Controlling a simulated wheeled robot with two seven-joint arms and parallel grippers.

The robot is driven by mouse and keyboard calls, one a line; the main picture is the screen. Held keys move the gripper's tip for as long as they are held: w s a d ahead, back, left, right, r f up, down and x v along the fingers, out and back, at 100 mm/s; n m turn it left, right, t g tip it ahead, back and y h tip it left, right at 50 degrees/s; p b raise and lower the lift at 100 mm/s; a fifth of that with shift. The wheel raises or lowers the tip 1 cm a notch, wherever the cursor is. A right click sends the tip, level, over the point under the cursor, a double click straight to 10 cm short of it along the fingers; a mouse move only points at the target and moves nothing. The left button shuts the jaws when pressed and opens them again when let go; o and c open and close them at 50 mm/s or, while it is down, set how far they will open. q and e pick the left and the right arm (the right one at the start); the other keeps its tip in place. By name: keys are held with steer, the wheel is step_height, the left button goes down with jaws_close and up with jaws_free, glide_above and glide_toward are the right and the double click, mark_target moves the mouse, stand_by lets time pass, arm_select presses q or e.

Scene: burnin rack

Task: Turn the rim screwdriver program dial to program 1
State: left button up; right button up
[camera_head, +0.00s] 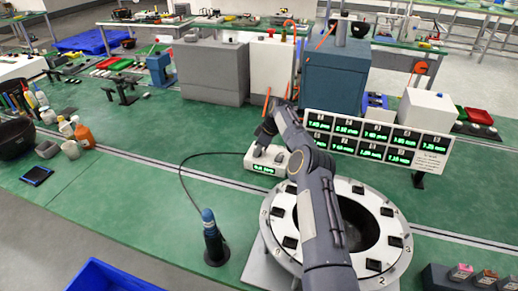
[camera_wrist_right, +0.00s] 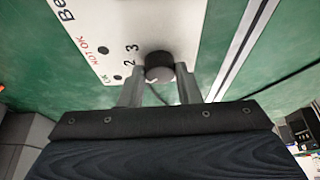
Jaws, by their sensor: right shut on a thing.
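The white screwdriver controller box (camera_head: 262,165) with a small green display sits in the middle of the bench; a cable runs from it to the dark screwdriver (camera_head: 213,243), upright in its holder. My right gripper (camera_head: 266,137) is over the box. In the right wrist view, the round black program dial (camera_wrist_right: 158,64) sits between the two fingers, which are shut on its sides. The numbers 2 and 3 and the "OK / NOT OK" labels show on the box face; number 1 is not visible. The dial's exact setting is unclear. My left gripper is not in view.
A round white fixture ring (camera_head: 398,257) with dark pads lies under my right arm. A display panel (camera_head: 435,157) with several green readouts stands behind to the right. Grey (camera_head: 215,72) and blue boxes stand at the back. A blue bin (camera_head: 100,278) is at the front left.

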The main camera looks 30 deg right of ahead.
steer(key=o, duration=1)
steer(key=shift+c, duration=0.2)
steer(key=b+v, duration=0.1)
steer(key=v, duration=0.7)
